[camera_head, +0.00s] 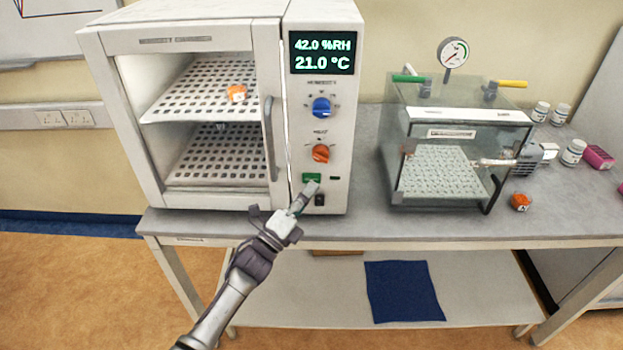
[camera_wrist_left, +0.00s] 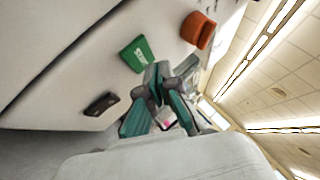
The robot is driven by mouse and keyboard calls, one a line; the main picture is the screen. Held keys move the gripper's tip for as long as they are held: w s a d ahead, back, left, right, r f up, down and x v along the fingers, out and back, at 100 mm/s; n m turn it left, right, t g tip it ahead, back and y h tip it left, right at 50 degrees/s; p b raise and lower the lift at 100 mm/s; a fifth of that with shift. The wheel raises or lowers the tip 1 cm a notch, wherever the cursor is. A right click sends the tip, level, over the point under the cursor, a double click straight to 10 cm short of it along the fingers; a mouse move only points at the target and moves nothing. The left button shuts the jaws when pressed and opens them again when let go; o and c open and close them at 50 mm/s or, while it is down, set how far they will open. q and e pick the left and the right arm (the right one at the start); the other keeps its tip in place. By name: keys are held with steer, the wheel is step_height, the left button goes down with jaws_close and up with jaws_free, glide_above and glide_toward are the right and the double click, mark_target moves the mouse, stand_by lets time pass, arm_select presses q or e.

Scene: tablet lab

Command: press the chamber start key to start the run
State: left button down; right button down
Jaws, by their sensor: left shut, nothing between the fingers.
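The climate chamber (camera_head: 180,40) stands on the bench at the left, its glass door (camera_head: 190,120) closed. A green key (camera_head: 312,178) sits low on its right-hand panel, below the orange knob (camera_head: 321,153). My left gripper (camera_head: 312,187) is shut and empty, its fingertips just below the green key in the head view. In the left wrist view the fingertips (camera_wrist_left: 160,68) are close to the lower edge of the green key (camera_wrist_left: 137,54); I cannot tell whether they touch it. The display (camera_head: 322,53) reads 42.0 %RH and 21.0 °C. My right gripper is not in view.
A blue knob (camera_head: 321,108) is above. A clear vacuum box (camera_head: 455,170) stands to the right, with an orange piece (camera_head: 521,202) beside it.

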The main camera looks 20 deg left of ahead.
arm_select(q)
steer(key=shift+w, duration=0.1)
stand_by(0.3)
steer(key=shift+w+a+b, duration=0.1)
steer(key=shift+w+b, duration=0.25)
steer(key=shift+b, duration=0.05)
steer(key=shift+w+a+b, duration=0.1)
steer(key=shift+w+b, duration=0.2)
steer(key=shift+b, duration=0.05)
stand_by(0.4)
stand_by(0.4)
steer(key=shift+s+d+p, duration=0.2)
steer(key=shift+s+p, duration=0.1)
steer(key=shift+s, duration=0.45)
steer(key=s+p, duration=0.1)
steer(key=s, duration=0.1)
steer(key=s+d, duration=0.1)
steer(key=s, duration=0.1)
steer(key=shift+s+d+p, duration=0.2)
steer(key=shift+s+p, duration=0.15)
steer(key=shift+s, duration=0.05)
